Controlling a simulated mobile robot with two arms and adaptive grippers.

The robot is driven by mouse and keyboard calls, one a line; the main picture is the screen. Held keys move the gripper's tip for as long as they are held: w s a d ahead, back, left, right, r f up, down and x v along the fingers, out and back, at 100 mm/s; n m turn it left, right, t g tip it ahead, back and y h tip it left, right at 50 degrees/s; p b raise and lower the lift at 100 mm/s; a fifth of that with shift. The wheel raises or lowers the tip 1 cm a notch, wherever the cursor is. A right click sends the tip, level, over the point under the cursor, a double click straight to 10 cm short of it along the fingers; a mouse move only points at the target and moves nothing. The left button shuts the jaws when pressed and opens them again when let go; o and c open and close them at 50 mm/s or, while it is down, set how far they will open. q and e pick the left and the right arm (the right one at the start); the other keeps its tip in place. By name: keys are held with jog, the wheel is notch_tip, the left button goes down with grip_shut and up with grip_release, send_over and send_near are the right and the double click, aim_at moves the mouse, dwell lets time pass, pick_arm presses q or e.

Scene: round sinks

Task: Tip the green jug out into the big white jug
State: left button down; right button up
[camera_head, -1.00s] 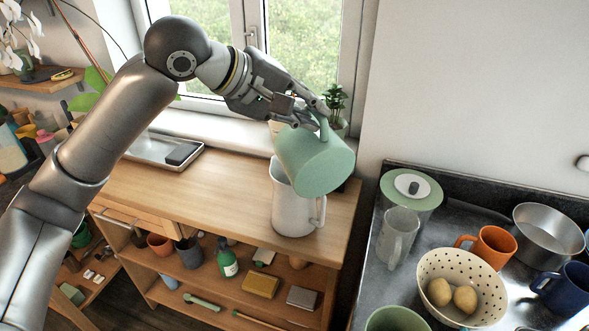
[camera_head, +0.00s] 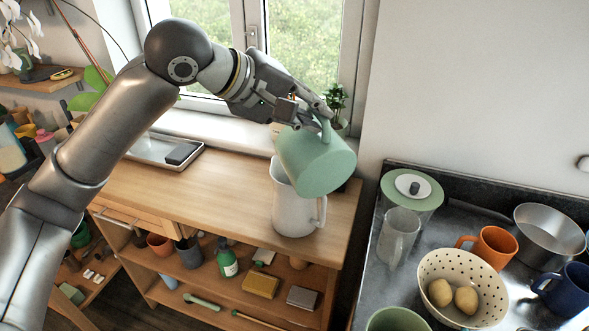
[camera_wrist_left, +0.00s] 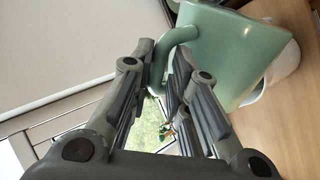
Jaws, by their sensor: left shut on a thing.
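The green jug (camera_head: 318,164) is held tilted above the big white jug (camera_head: 294,210), its body over the white jug's mouth. My left gripper (camera_head: 318,112) is shut on the green jug's handle. In the left wrist view the fingers (camera_wrist_left: 165,75) close around the handle and the green jug (camera_wrist_left: 225,50) hangs to the right. The white jug stands upright on the wooden bench with its handle to the right; part of it shows behind the green jug in the wrist view (camera_wrist_left: 284,65). The green jug's inside is hidden. My right gripper is not in view.
A metal tray (camera_head: 150,151) lies on the wooden bench (camera_head: 205,190) at the left, and a potted plant (camera_head: 336,100) stands by the window. At the right a dark counter holds a spotted bowl (camera_head: 430,268), an orange mug (camera_head: 494,247) and a clear jug (camera_head: 397,236).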

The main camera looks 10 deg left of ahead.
aim_at(325, 133)
pick_arm(q)
jog(key=shift+m+t+y, duration=0.4)
jog(key=shift+m+t, duration=0.1)
jog(key=shift+t, duration=0.1)
jog(key=s+d, duration=0.1)
jog(key=s+d+f, duration=0.1)
jog(key=s, duration=0.1)
jog(key=shift+s+d, duration=0.25)
jog(key=shift+d, duration=0.05)
jog(key=shift+s+d+f+m+t, duration=0.1)
jog(key=shift+s+d+m+t, duration=0.2)
jog(key=shift+s+m+t, duration=0.15)
jog(key=s+d+f+m+t+y, duration=0.1)
jog(key=s+d+f+m+t, duration=0.5)
jog(key=s+f, duration=0.3)
jog(key=shift+d+f+m+t+y, duration=0.3)
jog(key=shift+f+m+t, duration=0.4)
jog(key=shift+m, duration=0.15)
